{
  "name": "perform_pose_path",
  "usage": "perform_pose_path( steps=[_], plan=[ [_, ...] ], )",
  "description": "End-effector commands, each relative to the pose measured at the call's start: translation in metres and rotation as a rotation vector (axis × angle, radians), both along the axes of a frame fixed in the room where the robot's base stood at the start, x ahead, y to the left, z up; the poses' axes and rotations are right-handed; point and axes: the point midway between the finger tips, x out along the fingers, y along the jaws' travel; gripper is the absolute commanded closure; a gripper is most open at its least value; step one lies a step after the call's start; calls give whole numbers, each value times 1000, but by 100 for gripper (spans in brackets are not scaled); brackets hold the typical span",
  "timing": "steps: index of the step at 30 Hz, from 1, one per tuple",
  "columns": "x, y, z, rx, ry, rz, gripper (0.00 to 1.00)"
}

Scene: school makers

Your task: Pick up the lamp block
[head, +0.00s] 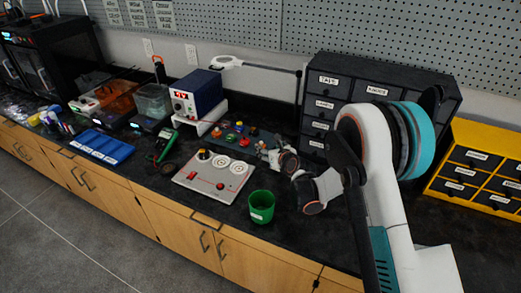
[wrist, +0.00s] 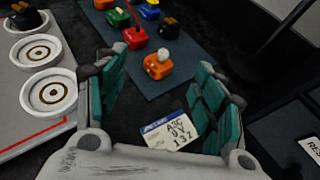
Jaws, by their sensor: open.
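The lamp block is a small orange block with a white bulb on top (wrist: 157,64). In the wrist view it sits upright near the lower edge of a dark mat (wrist: 190,62). My gripper (wrist: 160,72) is open, with its teal-padded fingers to the left and right of the lamp block's line. The block shows beyond the gap, and no contact is visible. In the head view my gripper (head: 277,156) is low over the bench behind the white panel; the lamp block is too small or hidden to pick out there.
Several coloured blocks, including a red one (wrist: 136,38), stand beyond the lamp block. A white panel with round sockets (wrist: 42,90) lies left. A printed card (wrist: 172,131) lies below the fingers. A green cup (head: 261,206) and dark drawers (head: 330,82) flank my arm.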

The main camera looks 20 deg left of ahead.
Motion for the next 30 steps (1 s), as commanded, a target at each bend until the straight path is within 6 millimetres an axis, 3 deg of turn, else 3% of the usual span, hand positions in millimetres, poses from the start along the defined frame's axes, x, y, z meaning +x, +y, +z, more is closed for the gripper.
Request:
perform_pose_path(
  steps=[6,14,24,30],
  plan=[
    [26,24,-17,-2,-2,0,37],
    [38,35,-23,-2,-2,0,37],
    [68,60,-43,-3,-2,2,37],
    [71,63,-43,-3,-1,0,37]
  ],
)
